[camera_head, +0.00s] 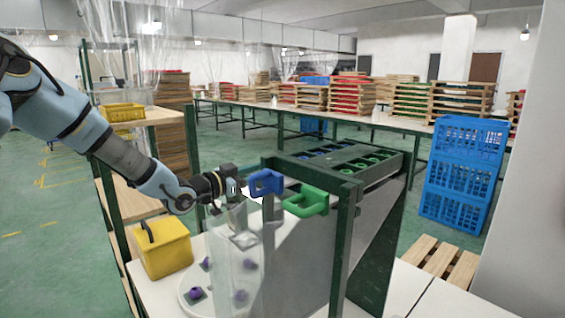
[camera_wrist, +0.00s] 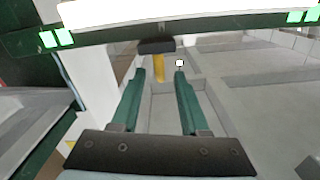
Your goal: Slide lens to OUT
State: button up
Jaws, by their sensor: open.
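I cannot clearly make out a lens or an OUT mark. A clear upright panel (camera_head: 222,262) stands at the front of the green-framed machine, above a round white tray. My gripper (camera_head: 240,187) is beside the top of this panel, just left of a blue handle (camera_head: 265,182). In the wrist view my gripper (camera_wrist: 160,76) is open, its two green fingers apart with nothing clasped. A dark block on a yellow stem (camera_wrist: 158,68) shows between and beyond the fingertips; contact cannot be told. A small white cube (camera_wrist: 180,63) shows by the right fingertip.
A green handle (camera_head: 306,201) sticks out right of the blue one. A yellow box (camera_head: 163,250) stands left of the white tray (camera_head: 190,308), which bears several purple pieces. A lit white bar (camera_wrist: 180,10) crosses above the fingers. Blue crates (camera_head: 462,172) stand at right.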

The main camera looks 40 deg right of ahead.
aim_at(276, 167)
jog(key=d+p, duration=0.2)
jog(key=d, duration=0.5)
jog(key=shift+s, duration=0.2)
jog(key=shift+c, duration=0.3)
grip_shut()
jog(key=shift+w, duration=0.1)
dwell(0.7)
